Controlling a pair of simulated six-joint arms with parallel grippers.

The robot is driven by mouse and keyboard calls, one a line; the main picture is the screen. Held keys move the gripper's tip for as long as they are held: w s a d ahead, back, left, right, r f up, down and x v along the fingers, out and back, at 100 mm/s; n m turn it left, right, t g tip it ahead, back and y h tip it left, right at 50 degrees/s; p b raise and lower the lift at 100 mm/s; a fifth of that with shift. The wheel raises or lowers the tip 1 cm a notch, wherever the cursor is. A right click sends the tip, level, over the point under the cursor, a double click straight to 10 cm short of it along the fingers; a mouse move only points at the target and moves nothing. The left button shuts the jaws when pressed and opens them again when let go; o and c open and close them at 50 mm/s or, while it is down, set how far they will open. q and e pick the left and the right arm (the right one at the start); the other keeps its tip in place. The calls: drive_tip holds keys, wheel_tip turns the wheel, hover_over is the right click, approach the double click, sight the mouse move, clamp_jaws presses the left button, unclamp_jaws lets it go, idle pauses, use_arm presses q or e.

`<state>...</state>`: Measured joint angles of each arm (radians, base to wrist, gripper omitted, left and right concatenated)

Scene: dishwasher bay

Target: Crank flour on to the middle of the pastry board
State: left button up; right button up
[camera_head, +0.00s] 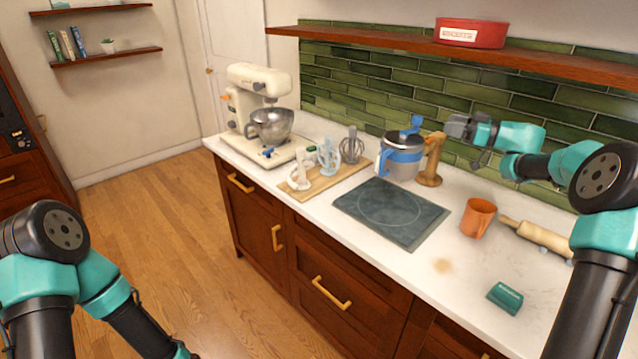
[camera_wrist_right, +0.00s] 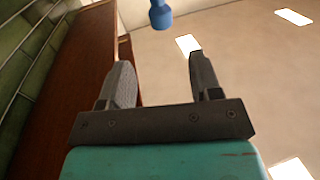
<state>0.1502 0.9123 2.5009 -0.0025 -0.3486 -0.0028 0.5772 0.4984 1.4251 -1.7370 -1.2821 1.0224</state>
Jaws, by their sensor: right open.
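A metal flour sifter with blue bands and a blue handle (camera_head: 402,160) stands upright at the back of the counter, by a wooden stand (camera_head: 432,165). Its blue crank (camera_head: 414,125) is on top, and a blue knob (camera_wrist_right: 160,14) shows in the right wrist view beyond the fingertips. My right gripper (camera_head: 456,126) is open and empty, just right of the crank and apart from it. Its two fingers (camera_wrist_right: 160,65) are spread in the wrist view. The dark pastry board (camera_head: 390,212), marked with a circle, lies flat in front of the sifter, with no flour visible. My left gripper is out of view.
A stand mixer (camera_head: 262,105) and a wooden board (camera_head: 325,183) with mixer attachments are left. An orange cup (camera_head: 477,217), rolling pin (camera_head: 542,237), green scraper (camera_head: 505,298) and tan smudge (camera_head: 443,265) are right. A shelf (camera_head: 400,46) overhangs the back.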

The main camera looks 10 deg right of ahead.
drive_tip(key=v, duration=0.5)
drive_tip(key=w+a+r+m+t+h, duration=0.3)
drive_tip(key=w+a+r+m+h, duration=0.1)
drive_tip(key=a, duration=0.3)
drive_tip(key=w+a+r+m+t+h, duration=0.3)
drive_tip(key=w+a+r+t, duration=0.15)
drive_tip(key=a, duration=0.25)
drive_tip(key=s+a+f+g, duration=0.2)
drive_tip(key=a+f+g, duration=0.1)
drive_tip(key=a+f, duration=0.4)
drive_tip(key=s+a+f+g, duration=0.3)
drive_tip(key=a+f, duration=0.4)
drive_tip(key=a, duration=0.5)
drive_tip(key=s+a+f+m+g, duration=0.1)
drive_tip(key=s+a+f+g, duration=0.1)
drive_tip(key=a+f, duration=0.5)
drive_tip(key=shift+s+a+g+h, duration=0.25)
drive_tip(key=shift+a+g+h, duration=0.25)
drive_tip(key=shift+a, duration=0.75)
drive_tip(key=shift+f, duration=0.1)
